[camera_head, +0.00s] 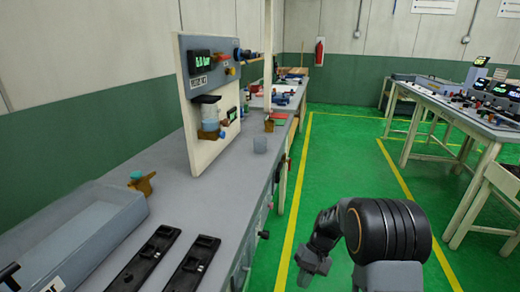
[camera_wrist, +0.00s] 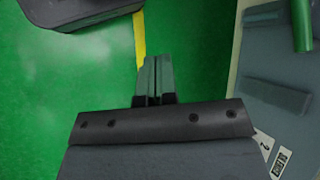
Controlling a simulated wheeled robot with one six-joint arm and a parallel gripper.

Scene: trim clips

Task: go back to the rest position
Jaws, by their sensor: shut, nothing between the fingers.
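My gripper (camera_wrist: 155,76) is shut and empty in the wrist view, its two fingers together over the green floor. In the head view my arm is folded at the lower right, and my gripper (camera_head: 312,268) hangs beside the workbench, apart from it, over the floor. Two black trim pieces (camera_head: 147,262) (camera_head: 194,266) lie on the grey bench top (camera_head: 160,213) at the lower left.
A grey bin (camera_head: 75,240) stands at the bench's left. Another table (camera_head: 440,105) stands at right. The green floor (camera_head: 345,150) between is clear.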

